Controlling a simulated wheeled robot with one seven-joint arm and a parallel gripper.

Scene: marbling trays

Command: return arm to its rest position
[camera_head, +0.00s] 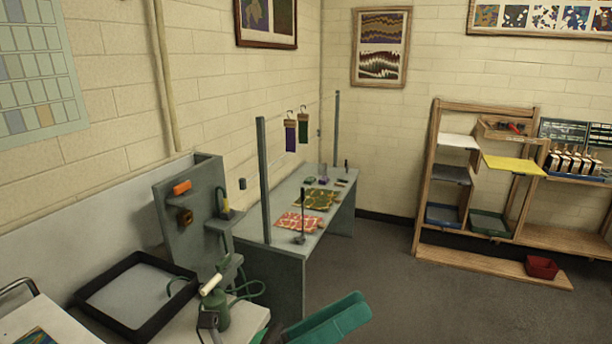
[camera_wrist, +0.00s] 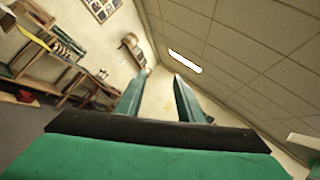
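My gripper (camera_wrist: 161,78) shows in the wrist view with its two green fingers apart and nothing between them. It points up toward the ceiling and the far wall, clear of any object. In the head view a green part of my arm (camera_head: 330,320) shows at the bottom edge, in front of the grey table. The fingertips cannot be made out in the head view.
A black-rimmed tray (camera_head: 92,296) and a green sprayer (camera_head: 216,308) stand on the near bench. A grey table (camera_head: 270,254) holds marbled sheets (camera_head: 318,199). A wooden rack (camera_head: 428,185) stands at the right, a red bin (camera_head: 542,267) at its base. Open floor lies between.

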